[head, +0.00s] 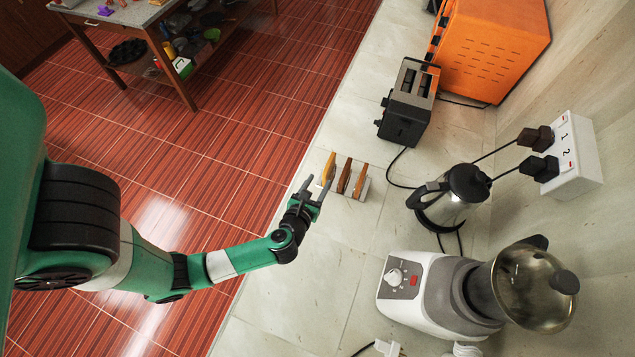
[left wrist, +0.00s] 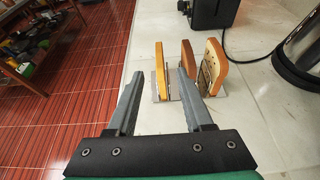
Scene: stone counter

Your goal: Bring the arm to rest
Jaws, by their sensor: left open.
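My left arm reaches in from the left in the head view, green with black joints. My right gripper is not in view.
A side table (head: 135,18) stands on the red floor.

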